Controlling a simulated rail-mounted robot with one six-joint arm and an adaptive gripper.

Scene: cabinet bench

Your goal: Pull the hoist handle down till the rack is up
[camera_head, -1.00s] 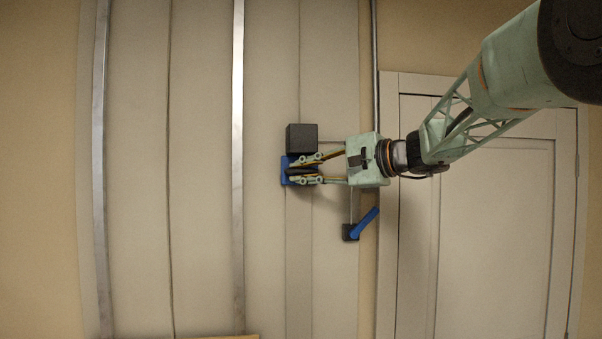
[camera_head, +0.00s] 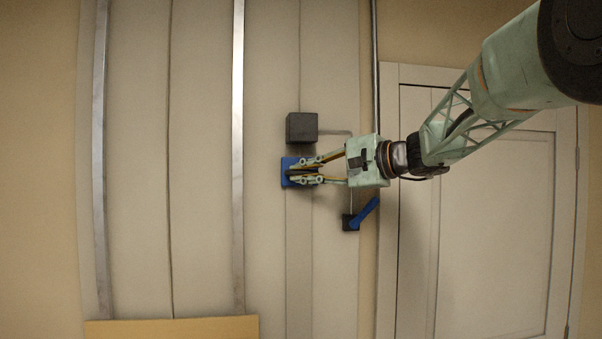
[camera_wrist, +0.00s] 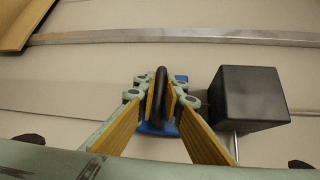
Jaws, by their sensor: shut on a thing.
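The hoist handle shows as a dark loop (camera_wrist: 160,92) on a blue plate (camera_wrist: 181,128) in the wrist view; the plate also shows in the head view (camera_head: 287,178). My gripper (camera_head: 308,171) reaches in from the right and is shut on the handle. In the wrist view its fingers (camera_wrist: 160,98) lie on both sides of the loop. The handle is a little below a dark box (camera_head: 301,127) on the wall. The rack shows as a tan board (camera_head: 172,330) at the bottom left of the head view, between two metal rails; its lower part is out of frame.
The metal rails (camera_head: 238,150) (camera_head: 102,160) run up the wall on the left. A blue lever (camera_head: 365,212) on a dark block sits below my gripper. The dark box (camera_wrist: 243,96) is close beside my fingers. A pale door (camera_head: 490,230) is at the right.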

